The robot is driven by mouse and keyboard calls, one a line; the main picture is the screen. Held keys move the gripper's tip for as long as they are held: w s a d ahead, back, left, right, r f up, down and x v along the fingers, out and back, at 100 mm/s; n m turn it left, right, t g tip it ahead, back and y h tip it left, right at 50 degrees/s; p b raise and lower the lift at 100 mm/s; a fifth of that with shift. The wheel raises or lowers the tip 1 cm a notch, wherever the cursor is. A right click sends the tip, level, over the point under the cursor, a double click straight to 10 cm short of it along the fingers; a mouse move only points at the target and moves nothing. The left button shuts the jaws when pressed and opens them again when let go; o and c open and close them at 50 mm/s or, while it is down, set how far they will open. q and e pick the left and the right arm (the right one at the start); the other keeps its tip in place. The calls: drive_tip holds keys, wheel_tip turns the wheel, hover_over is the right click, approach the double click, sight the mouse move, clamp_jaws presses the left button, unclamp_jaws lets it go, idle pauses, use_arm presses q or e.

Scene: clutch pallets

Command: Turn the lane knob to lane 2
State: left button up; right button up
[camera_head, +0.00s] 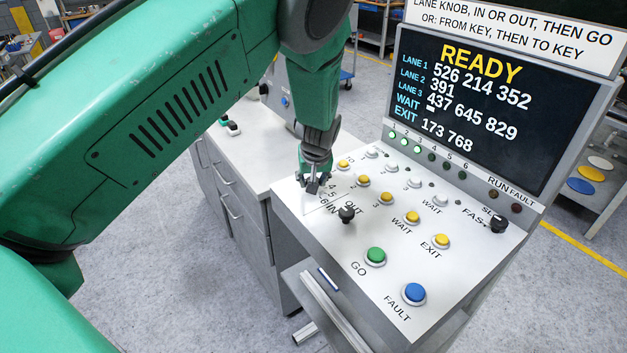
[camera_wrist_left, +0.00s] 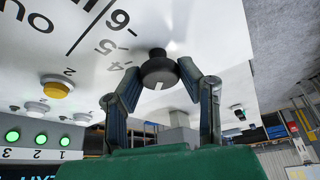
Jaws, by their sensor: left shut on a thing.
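The black lane knob (camera_wrist_left: 158,72) sits between the two fingers of my left gripper (camera_head: 314,183) in the left wrist view. The fingertips are shut on its sides. A white mark shows on the knob's near side in that view. The numbers 4, 5 and 6 are printed beside it; the lower numbers are hidden. In the head view the gripper covers most of the knob, at the panel's far left corner. My right gripper is not in view.
The sloping white panel (camera_head: 330,255) also carries a black IN/OUT knob (camera_head: 347,213), yellow buttons, a green GO button (camera_head: 375,256), a blue FAULT button (camera_head: 414,293) and a speed knob (camera_head: 498,223). The screen (camera_head: 470,110) reads READY. A cabinet (camera_head: 240,160) stands left.

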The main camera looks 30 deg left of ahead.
sight(318, 198)
use_arm(q)
drive_tip(key=shift+w+d+n+g+y, duration=0.1)
drive_tip(key=shift+n+g+y, duration=0.25)
drive_tip(key=shift+n, duration=0.75)
drive_tip(key=o, duration=1.1)
drive_tip(key=shift+o, duration=0.2)
drive_tip(key=shift+r, duration=0.15)
drive_tip(key=v, duration=0.7)
drive_tip(key=shift+d, duration=0.15)
